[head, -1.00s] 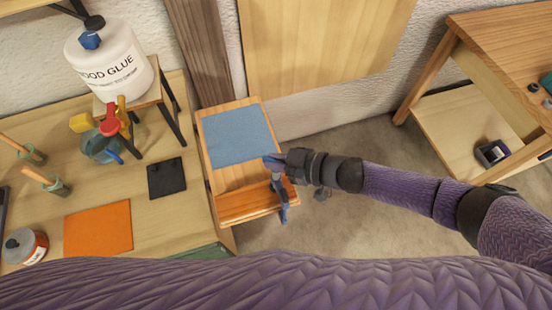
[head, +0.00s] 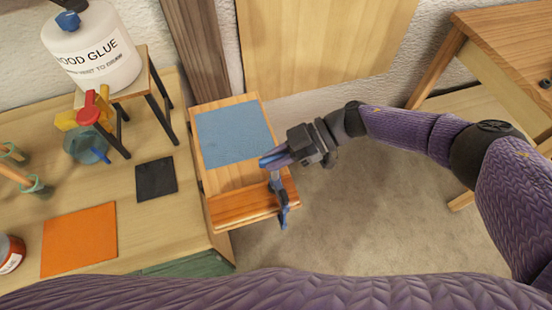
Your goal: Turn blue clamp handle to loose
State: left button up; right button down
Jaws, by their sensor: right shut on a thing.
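The blue clamp (head: 282,208) sits on the front right edge of a small wooden stand and hangs down past that edge. My right gripper (head: 270,161) is shut at the top end of the clamp, on its blue handle. The fingers cover most of the handle, so its exact angle is hard to tell. My right arm comes in from the right, with the gripper pointing left and slightly down. My left gripper is out of view.
The wooden stand (head: 232,204) carries a blue mat (head: 233,134). The workbench at left holds a black pad (head: 156,179), an orange mat (head: 80,240) and a wood glue bottle (head: 95,52) on a riser. Open floor (head: 350,210) lies to the right.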

jog(key=shift+r, duration=0.1)
dwell(0.4)
jog(key=c, duration=0.6)
grip_release()
jog(key=shift+c, duration=0.2)
jog(key=b+v, duration=0.1)
jog(key=v, duration=0.9)
jog(key=shift+w+b, duration=0.2)
jog(key=shift+b, duration=0.15)
jog(key=shift+a, duration=0.1)
